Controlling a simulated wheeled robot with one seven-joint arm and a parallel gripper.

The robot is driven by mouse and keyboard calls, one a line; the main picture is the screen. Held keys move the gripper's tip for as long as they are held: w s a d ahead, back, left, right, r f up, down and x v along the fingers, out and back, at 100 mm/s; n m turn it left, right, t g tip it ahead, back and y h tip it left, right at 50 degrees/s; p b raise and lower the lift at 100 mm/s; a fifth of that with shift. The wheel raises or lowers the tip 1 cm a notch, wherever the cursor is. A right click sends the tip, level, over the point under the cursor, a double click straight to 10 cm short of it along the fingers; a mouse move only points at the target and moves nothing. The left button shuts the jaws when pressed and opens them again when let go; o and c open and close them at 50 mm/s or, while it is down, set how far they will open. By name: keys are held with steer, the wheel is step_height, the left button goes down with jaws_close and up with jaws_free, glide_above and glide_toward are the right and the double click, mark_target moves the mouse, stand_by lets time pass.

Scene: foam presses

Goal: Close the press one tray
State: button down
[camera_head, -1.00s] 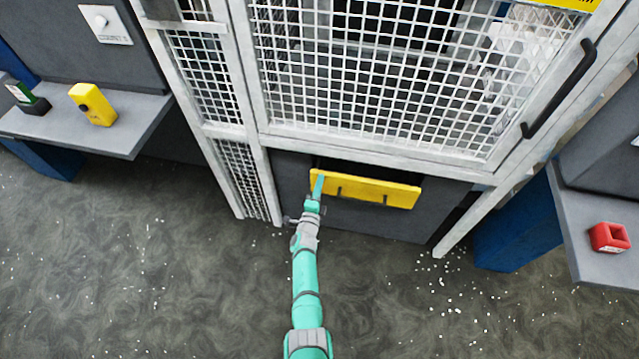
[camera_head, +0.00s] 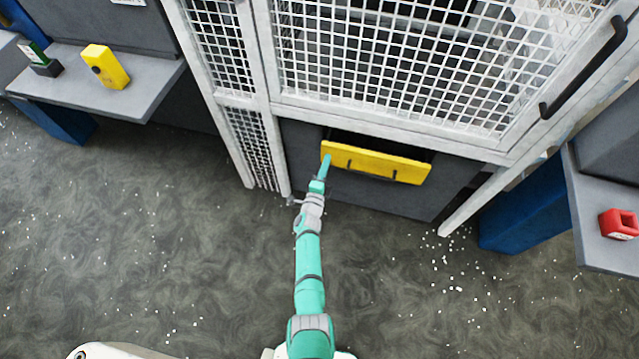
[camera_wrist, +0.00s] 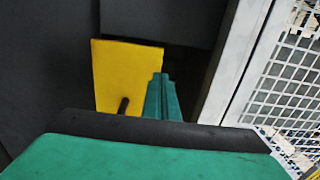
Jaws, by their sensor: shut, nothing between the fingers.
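The press tray shows as a yellow front panel (camera_head: 385,166) with a dark handle bar, low in the press below the mesh guard door. It stands out from the dark front, and a dark opening shows behind its top edge. My gripper (camera_head: 326,162) is shut and empty, in front of the panel's left end. In the wrist view the shut fingertips (camera_wrist: 161,80) overlap the right side of the yellow panel (camera_wrist: 120,72), with one end of the handle to their left. I cannot tell whether they touch it.
The mesh guard door (camera_head: 390,70) with a black handle (camera_head: 585,68) is above the tray. A grey shelf (camera_head: 110,105) at left holds a yellow device (camera_head: 106,66). A red object (camera_head: 618,223) rests on a right shelf. White pellets dot the open floor.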

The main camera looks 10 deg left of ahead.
steer(key=s+d+r+n, duration=0.2)
steer(key=s+d+n, duration=0.1)
steer(key=s, duration=0.8)
steer(key=s+d+r+n+y, duration=0.1)
steer(key=s+d+r+n, duration=0.15)
steer(key=s, duration=0.85)
steer(key=s+d+r+n, duration=0.1)
steer(key=s+d+n, duration=0.25)
steer(key=s, duration=0.75)
steer(key=s+d+r+n+g, duration=0.1)
steer(key=s+r+n+g, duration=0.1)
steer(key=s+r+n, duration=0.7)
steer(key=s+r, duration=0.8)
steer(key=r, duration=0.1)
steer(key=shift+s+d+r+n+g, duration=0.3)
steer(key=shift+s+d, duration=0.05)
steer(key=shift+w, duration=0.1)
